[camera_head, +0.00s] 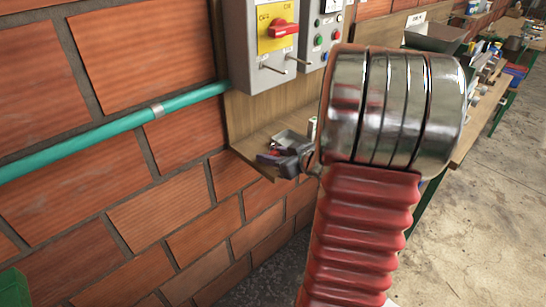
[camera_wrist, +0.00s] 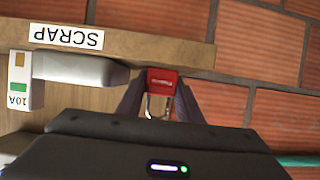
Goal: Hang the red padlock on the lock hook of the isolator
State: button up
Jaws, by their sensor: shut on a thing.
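The red padlock (camera_wrist: 163,79) is between the fingers of my gripper (camera_wrist: 158,101) in the wrist view, its metal shackle pointing toward the gripper body. In the head view, my gripper (camera_head: 286,156) is low at the wooden shelf's edge, below the isolator, and only a small bit of red shows there. The isolator (camera_head: 262,47) is a grey box on the wall with a yellow plate and a red rotary handle (camera_head: 283,28). Two thin metal pegs stick out below the handle; I cannot tell which is the lock hook. The isolator is not in the wrist view.
The wooden shelf (camera_wrist: 120,45) carries an upside-down SCRAP label (camera_wrist: 66,37). A grey object (camera_wrist: 78,69) and a 10A-labelled part (camera_wrist: 20,82) are beside the padlock. A teal pipe (camera_head: 110,126) runs along the brick wall. A control box (camera_head: 322,35) adjoins the isolator.

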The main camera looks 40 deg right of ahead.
aim_at(272, 152)
jog(key=shift+r, duration=0.1)
jog(key=shift+c, duration=0.4)
notch_tip(272, 152, up, 10)
jog(key=shift+f, duration=0.1)
jog(key=shift+s, duration=0.1)
dwell(1.0)
